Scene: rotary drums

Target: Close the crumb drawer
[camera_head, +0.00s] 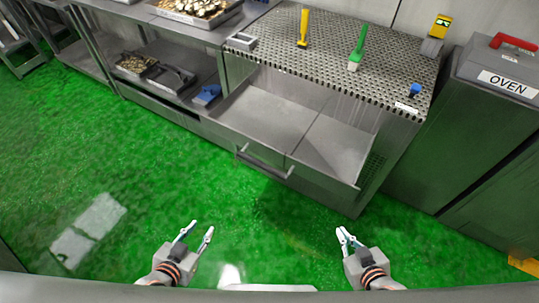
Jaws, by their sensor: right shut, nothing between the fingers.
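The crumb drawer (331,146) is a wide grey metal drawer pulled out from under a perforated worktop. Its inside has two bare sections, and a bar handle (263,166) is on its front. My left gripper (198,231) is at the lower left with its fingers apart and nothing between them. My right gripper (345,237) is at the lower right with its fingers together and empty. Both grippers are over the green floor, apart from the drawer and its handle.
The perforated worktop (330,55) carries a yellow-handled tool (303,28), a green-handled brush (358,48) and a small blue item (415,90). A grey oven (480,130) stands at right. Shelves with trays (150,75) stand at left. The green floor (130,160) before the drawer is clear.

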